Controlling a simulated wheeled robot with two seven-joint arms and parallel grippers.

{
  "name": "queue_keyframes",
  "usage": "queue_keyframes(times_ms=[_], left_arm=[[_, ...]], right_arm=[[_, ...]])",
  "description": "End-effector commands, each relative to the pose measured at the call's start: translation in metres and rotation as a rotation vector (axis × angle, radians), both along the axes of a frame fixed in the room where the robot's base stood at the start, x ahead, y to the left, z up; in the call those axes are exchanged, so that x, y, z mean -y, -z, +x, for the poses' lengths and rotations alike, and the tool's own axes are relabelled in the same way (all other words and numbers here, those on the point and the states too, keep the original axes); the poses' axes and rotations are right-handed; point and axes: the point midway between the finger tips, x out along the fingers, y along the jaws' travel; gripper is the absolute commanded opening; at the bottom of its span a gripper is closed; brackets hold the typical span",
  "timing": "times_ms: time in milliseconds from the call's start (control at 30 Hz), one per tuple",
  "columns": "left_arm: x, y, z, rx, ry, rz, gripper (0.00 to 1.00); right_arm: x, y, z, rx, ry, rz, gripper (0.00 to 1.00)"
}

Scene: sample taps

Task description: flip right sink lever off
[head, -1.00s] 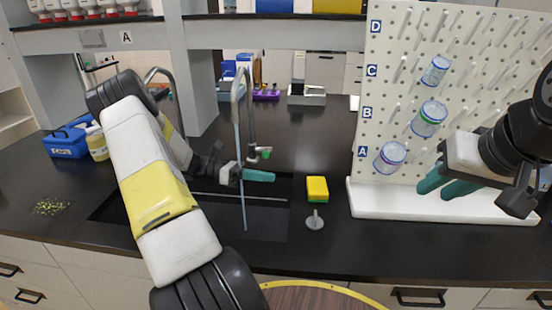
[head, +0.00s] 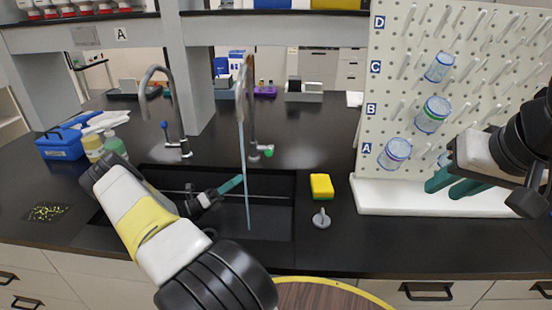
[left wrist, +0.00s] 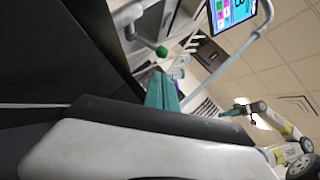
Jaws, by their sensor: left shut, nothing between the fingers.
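The right sink tap (head: 252,110) stands behind the dark sink (head: 275,205). Its lever has a green end (head: 268,152), low on the right side of the tap. A pale blue stream of water (head: 244,180) falls from its spout into the sink. The green end also shows in the left wrist view (left wrist: 162,51). My left gripper (head: 231,184) is shut and empty over the sink, left of the stream and apart from the lever. Its teal fingers show in the left wrist view (left wrist: 161,92). My right gripper (head: 456,187) is open and empty before the pegboard.
A second tap (head: 180,125) with a blue-ended lever stands to the left, with no stream seen. A yellow-green sponge (head: 321,187) and a grey round-headed item (head: 321,219) are right of the sink. A pegboard (head: 430,60) holding several beakers stands at the right.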

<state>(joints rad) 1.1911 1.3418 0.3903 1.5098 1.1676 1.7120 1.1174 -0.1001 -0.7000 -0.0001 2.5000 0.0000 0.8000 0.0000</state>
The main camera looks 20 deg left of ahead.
Motion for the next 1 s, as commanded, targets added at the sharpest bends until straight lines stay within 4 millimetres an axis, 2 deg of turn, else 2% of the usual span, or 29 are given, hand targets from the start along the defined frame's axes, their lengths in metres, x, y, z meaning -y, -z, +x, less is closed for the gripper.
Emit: queue_keyframes(times_ms=[167, 600, 800, 1000], left_arm=[[0.009, -0.006, 0.007, 0.001, 0.001, 0.000, 0.00], [0.059, -0.040, 0.048, 0.001, 0.003, 0.002, 0.00], [0.068, -0.046, 0.056, 0.000, 0.001, 0.002, 0.00], [0.069, -0.047, 0.056, 0.000, 0.001, 0.002, 0.00]], right_arm=[[0.000, 0.000, 0.000, 0.000, 0.000, 0.000, 0.30], [0.000, 0.000, 0.000, 0.000, 0.000, 0.000, 0.30], [0.000, 0.000, 0.000, 0.000, 0.000, 0.000, 0.30], [0.000, 0.000, 0.000, 0.000, 0.000, 0.000, 0.30]])
